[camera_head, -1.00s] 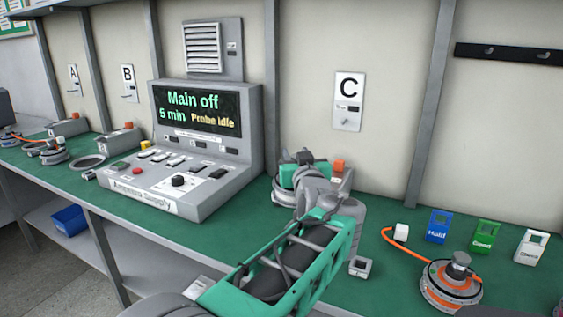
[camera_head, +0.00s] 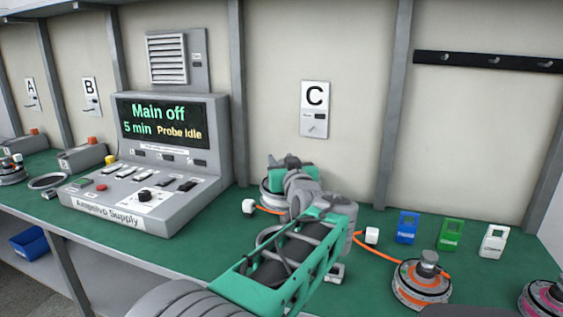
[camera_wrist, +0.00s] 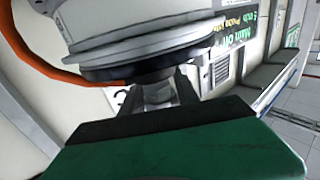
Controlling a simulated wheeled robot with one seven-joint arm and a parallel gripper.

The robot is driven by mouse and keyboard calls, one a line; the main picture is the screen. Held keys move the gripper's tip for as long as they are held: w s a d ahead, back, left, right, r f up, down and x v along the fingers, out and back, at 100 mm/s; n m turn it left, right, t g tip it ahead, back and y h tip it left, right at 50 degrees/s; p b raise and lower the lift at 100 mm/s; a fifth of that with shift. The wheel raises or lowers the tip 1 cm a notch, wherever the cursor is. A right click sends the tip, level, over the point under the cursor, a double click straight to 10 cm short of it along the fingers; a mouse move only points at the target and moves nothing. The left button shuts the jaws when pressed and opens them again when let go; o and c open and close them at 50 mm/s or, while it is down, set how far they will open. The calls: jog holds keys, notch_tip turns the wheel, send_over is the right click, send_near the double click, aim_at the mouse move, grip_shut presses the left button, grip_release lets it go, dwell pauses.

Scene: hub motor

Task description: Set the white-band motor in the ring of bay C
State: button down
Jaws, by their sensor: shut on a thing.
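The motor in my gripper shows at the top of the wrist view (camera_wrist: 140,42) as a pale grey disc with a dark underside and an orange cable. In the head view its pale edge (camera_head: 268,197) shows left of my wrist, with a white plug (camera_head: 249,206) on an orange lead beside it. My gripper (camera_wrist: 158,92) is shut on the motor's narrow central part. In the head view my gripper's green body (camera_head: 304,180) is below the bay C sign (camera_head: 315,108).
An orange-band motor (camera_head: 422,285) with a white plug (camera_head: 372,235) lies right of my arm. A pink-band motor (camera_head: 545,298) is at the right edge. Blue (camera_head: 407,227), green (camera_head: 451,234) and white (camera_head: 494,241) tags stand behind. The supply console (camera_head: 150,170) stands left.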

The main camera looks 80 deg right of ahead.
notch_tip(320, 180, down, 10)
jog(key=b, duration=1)
jog(key=shift+f+b, duration=0.85)
jog(key=shift+f+b, duration=0.45)
jog(key=shift+b, duration=0.2)
jog(key=shift+f+b, duration=0.65)
jog(key=shift+f, duration=0.05)
jog(key=c, duration=1.2)
grip_release()
jog(key=shift+a, duration=0.1)
jog(key=shift+c, duration=0.2)
jog(key=o, duration=0.4)
jog(key=shift+f, duration=0.15)
